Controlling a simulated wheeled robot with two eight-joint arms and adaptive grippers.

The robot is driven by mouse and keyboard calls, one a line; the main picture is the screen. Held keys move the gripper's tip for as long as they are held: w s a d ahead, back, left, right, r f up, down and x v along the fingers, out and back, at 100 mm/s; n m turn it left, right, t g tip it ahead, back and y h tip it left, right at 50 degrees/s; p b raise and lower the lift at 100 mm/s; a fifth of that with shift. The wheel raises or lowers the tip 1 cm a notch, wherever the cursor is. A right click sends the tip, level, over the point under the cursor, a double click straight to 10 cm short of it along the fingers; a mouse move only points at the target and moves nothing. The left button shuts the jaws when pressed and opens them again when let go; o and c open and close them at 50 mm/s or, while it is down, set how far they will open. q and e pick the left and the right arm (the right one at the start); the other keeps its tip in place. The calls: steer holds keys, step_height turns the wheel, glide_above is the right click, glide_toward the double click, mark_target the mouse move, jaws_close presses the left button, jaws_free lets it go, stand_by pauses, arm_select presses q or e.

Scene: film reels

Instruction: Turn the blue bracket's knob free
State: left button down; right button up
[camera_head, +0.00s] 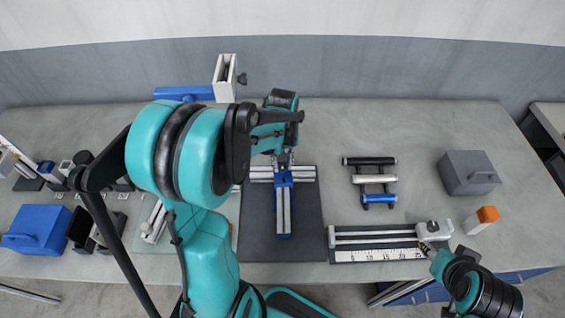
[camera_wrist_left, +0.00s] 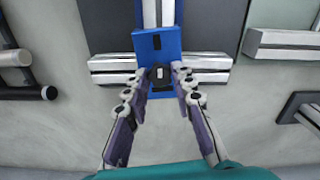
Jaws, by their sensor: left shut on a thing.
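The blue bracket (camera_head: 283,179) sits where a short upright-running silver rail meets a silver cross rail on a dark mat (camera_head: 257,215). In the left wrist view the bracket (camera_wrist_left: 157,44) shows from close above, with its dark knob (camera_wrist_left: 159,74) at its near end. My left gripper (camera_wrist_left: 160,78) reaches over the bracket with one finger on each side of the knob and is shut on it. In the head view the left gripper (camera_head: 284,158) is partly hidden by its own arm, and the knob is hidden. My right gripper (camera_head: 430,248) is at the lower right, its jaws too small to read.
A ruled slide fixture (camera_head: 375,239) with a white end block lies beside the right gripper. A rack of rollers (camera_head: 378,180), a grey box (camera_head: 468,172) and an orange-topped block (camera_head: 487,214) stand right. A blue box (camera_head: 36,228) stands left. The back right counter is clear.

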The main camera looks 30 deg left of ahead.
mark_target(282, 166)
arm_select(q)
steer(key=shift+n, duration=0.6)
steer(key=c, duration=1.3)
jaws_free()
steer(key=shift+o, duration=0.2)
step_height(282, 166, up, 12)
